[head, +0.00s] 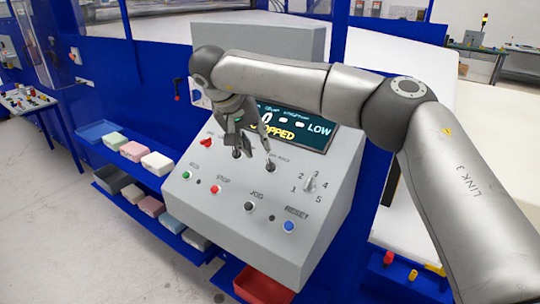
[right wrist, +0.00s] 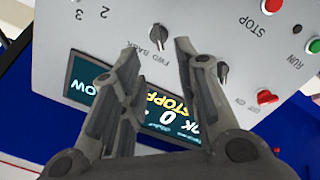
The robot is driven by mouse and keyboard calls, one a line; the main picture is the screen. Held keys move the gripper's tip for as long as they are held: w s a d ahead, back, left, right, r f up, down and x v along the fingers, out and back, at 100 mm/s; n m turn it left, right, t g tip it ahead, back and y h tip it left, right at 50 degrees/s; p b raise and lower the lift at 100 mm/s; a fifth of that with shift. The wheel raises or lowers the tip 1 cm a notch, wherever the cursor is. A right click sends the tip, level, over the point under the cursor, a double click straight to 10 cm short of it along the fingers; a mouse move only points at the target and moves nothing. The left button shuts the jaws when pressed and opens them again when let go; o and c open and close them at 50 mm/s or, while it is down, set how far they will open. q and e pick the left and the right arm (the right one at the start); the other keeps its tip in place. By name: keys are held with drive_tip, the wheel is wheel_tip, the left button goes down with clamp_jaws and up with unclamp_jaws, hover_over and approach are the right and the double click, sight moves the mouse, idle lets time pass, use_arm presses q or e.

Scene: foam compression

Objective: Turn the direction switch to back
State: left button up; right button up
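The direction switch is a small black knob by the "FWD BACK" label. It shows in the right wrist view (right wrist: 158,36) and in the head view (head: 270,167), on the sloped grey control panel (head: 225,215). Its exact pointing direction is too small to tell. My right gripper (head: 253,148) is open above the panel. In the right wrist view, its two fingers (right wrist: 157,50) are spread, with the knob showing in the gap just beyond the tips. Nothing is held. Contact with the knob cannot be seen. My left gripper is not in view.
Another black knob (right wrist: 222,72) and the red on/off knob (head: 207,143) lie beside the switch. The display (head: 315,130) stands behind, partly covered by my arm. The numbered dial (head: 308,186) and JOG (head: 250,207), STOP (head: 215,190) and RESET (head: 289,226) buttons are close by.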

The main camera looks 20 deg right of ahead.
sight(268, 163)
drive_tip(key=p+x, duration=0.1)
drive_tip(key=x, duration=0.4)
drive_tip(key=shift+f+p, duration=0.1)
drive_tip(key=shift+p, duration=0.2)
drive_tip(key=x, duration=0.3)
drive_tip(key=shift+d+p, duration=0.15)
drive_tip(key=shift+p, duration=0.2)
drive_tip(key=shift+w+d+f, duration=0.1)
drive_tip(key=shift+f, duration=0.25)
drive_tip(key=shift+c, duration=0.7)
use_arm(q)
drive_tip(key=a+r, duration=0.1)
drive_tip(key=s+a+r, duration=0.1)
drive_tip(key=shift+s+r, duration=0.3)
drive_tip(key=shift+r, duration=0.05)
use_arm(e)
clamp_jaws()
